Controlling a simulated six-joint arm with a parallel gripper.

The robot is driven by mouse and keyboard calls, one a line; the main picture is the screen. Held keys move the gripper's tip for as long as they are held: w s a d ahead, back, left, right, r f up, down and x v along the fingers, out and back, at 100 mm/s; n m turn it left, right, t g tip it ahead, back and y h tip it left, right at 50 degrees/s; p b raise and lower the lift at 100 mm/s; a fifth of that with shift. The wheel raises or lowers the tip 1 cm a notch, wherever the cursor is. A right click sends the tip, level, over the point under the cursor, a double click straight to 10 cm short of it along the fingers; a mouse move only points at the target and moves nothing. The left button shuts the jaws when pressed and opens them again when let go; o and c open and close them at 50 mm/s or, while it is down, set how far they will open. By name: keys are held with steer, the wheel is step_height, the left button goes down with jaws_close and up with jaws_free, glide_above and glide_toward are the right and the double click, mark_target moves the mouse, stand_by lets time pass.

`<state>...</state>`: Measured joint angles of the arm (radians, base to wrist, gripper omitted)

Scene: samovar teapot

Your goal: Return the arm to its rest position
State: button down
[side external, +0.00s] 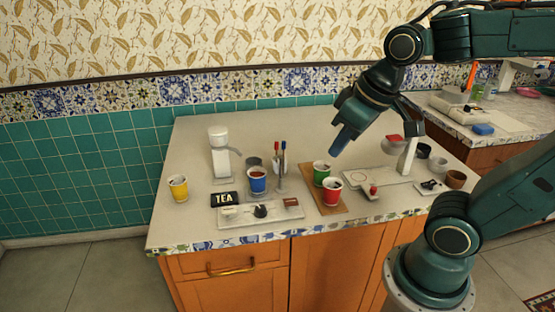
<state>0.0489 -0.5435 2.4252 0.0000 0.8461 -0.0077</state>
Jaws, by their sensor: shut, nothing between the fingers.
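My gripper (340,142) hangs over the right half of the counter, at the end of my green arm. It points down and to the left, with its blue fingertips together. It is shut and empty. The fingertips show just above and to the right of the green cup (321,172) in the picture, apart from it. The arm reaches in from the upper right.
A red cup (332,190) shares a wooden board (334,209) with the green cup. A blue cup (257,180), a yellow cup (178,188), a TEA box (223,199) and a white dispenser (219,152) stand to the left. The counter's (190,145) back left is clear.

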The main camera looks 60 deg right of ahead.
steer(key=shift+t, duration=0.4)
steer(key=shift+s+a+r, duration=0.1)
steer(key=shift+s+a, duration=0.1)
steer(key=shift+s, duration=0.55)
steer(key=shift+s+a+r, duration=0.15)
steer(key=shift+s, duration=0.55)
steer(key=shift+s+a+r, duration=0.1)
steer(key=shift+s+a, duration=0.1)
steer(key=shift+s, duration=0.55)
